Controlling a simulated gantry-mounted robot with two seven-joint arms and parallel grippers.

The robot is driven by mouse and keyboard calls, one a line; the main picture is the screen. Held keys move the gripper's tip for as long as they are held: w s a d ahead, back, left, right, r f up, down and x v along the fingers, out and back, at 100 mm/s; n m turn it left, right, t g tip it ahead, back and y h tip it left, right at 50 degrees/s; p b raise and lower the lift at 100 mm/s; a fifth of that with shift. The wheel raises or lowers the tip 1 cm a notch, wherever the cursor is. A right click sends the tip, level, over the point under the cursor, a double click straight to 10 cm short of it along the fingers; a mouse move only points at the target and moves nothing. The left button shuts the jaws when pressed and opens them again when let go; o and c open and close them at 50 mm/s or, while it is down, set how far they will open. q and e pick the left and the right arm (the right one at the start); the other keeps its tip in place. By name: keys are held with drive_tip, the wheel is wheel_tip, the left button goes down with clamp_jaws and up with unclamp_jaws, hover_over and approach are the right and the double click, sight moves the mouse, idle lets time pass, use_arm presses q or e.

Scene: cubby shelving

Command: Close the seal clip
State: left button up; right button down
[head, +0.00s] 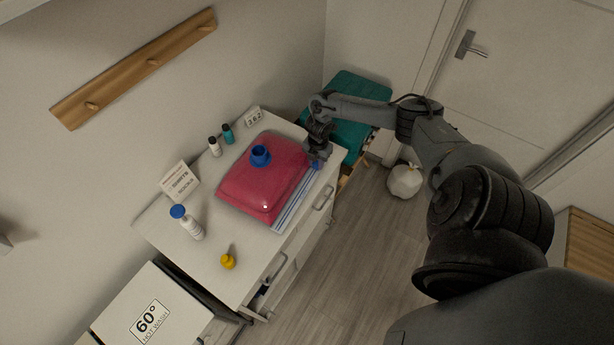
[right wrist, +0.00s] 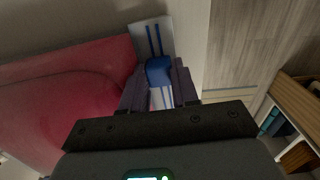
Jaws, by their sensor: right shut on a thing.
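A red bag (head: 262,180) lies flat on the white cabinet top, with a white, blue-striped strip (head: 288,212) along its right side. A small blue clip (head: 316,165) sits at the far end of that strip. In the right wrist view the clip (right wrist: 158,71) lies across the striped strip (right wrist: 152,38), between my fingers. My right gripper (head: 318,156) is shut on the clip at the cabinet's edge, and its fingers (right wrist: 158,88) flank it in the right wrist view. I cannot tell whether the clip's arms meet. My left gripper is not in view.
A blue spout-like piece (head: 260,155) stands on the bag. A drawer (head: 268,287) is partly open. A teal-topped piece (head: 350,135) stands beyond the cabinet.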

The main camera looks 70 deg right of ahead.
drive_tip(key=shift+s+d+b, duration=0.15)
drive_tip(key=shift+d+b, duration=0.35)
drive_tip(key=shift+d, duration=0.75)
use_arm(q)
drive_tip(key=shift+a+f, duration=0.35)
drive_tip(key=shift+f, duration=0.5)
use_arm(e)
drive_tip(key=c, duration=0.8)
unclamp_jaws()
drive_tip(key=shift+d, duration=0.1)
drive_tip(key=shift+c, duration=0.2)
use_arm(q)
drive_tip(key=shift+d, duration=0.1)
use_arm(e)
drive_tip(key=shift+r, duration=0.2)
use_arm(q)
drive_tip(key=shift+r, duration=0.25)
use_arm(e)
wheel_tip(320, 180, up, 10)
drive_tip(key=shift+r, duration=0.2)
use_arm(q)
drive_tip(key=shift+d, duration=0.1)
use_arm(e)
drive_tip(key=shift+s, duration=0.15)
